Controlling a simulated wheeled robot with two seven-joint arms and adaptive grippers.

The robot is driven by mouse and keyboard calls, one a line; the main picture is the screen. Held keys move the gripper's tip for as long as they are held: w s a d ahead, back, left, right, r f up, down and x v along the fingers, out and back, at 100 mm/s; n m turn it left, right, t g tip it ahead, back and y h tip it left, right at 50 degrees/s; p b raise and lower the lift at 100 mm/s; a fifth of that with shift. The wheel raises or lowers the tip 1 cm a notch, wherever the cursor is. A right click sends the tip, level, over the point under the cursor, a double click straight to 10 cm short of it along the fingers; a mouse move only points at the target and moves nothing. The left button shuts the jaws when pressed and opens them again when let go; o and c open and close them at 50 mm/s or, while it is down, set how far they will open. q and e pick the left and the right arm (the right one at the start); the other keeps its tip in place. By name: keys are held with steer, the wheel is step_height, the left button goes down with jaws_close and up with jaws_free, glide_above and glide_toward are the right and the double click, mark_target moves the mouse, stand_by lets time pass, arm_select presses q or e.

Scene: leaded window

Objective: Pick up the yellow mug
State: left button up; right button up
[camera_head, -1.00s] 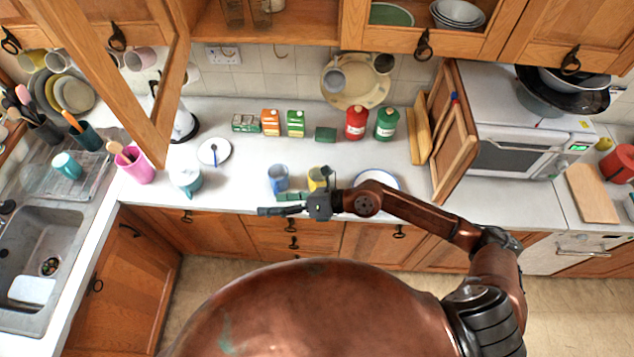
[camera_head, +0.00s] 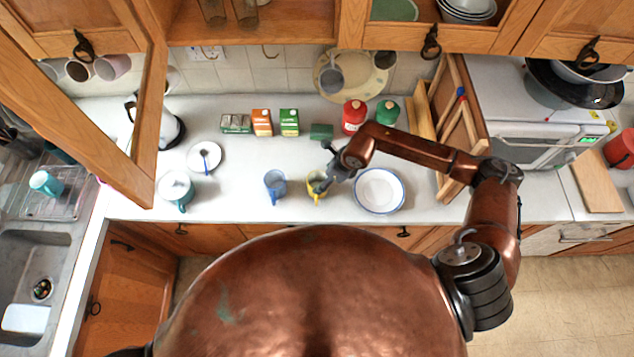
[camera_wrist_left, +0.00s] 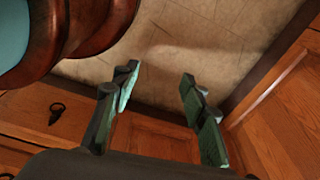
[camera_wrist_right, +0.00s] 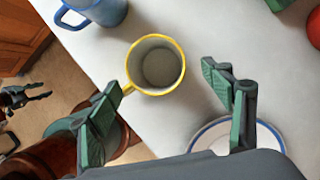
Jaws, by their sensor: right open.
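The yellow mug (camera_head: 316,187) stands upright on the white counter near its front edge. In the right wrist view its open top faces the camera, and the yellow-rimmed mug (camera_wrist_right: 157,65) looks empty. My right gripper (camera_head: 332,165) is over the mug's back right side in the head view, hiding part of it. In the right wrist view my right gripper (camera_wrist_right: 163,84) is open, with the mug seen between and beyond its fingertips; I cannot tell whether they touch. My left gripper (camera_wrist_left: 158,80) is open and empty, with floor and cabinet doors beyond it.
A blue mug (camera_head: 275,186) stands just left of the yellow one. A white bowl with a blue rim (camera_head: 379,191) is close on the right. Red (camera_head: 353,117) and green (camera_head: 387,113) canisters stand behind. An open cabinet door (camera_head: 110,90) hangs at the left.

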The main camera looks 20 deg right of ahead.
mark_target(313, 184)
steer(key=a+f, duration=0.1)
steer(key=w+f, duration=0.1)
steer(key=f, duration=0.1)
steer(key=shift+a, duration=0.4)
steer(key=shift+w+f+p, duration=0.2)
steer(key=shift+p, duration=0.1)
steer(key=p+x, duration=0.1)
steer(key=x, duration=0.4)
steer(key=shift+a+f, duration=0.1)
steer(key=shift+f, duration=0.2)
steer(key=shift+s, duration=0.1)
steer(key=shift+c, duration=1.4)
steer(key=c, duration=1)
arm_select(q)
steer(key=shift+s+r, duration=0.85)
steer(key=shift+s, duration=0.3)
arm_select(e)
steer(key=shift+c, duration=1.3)
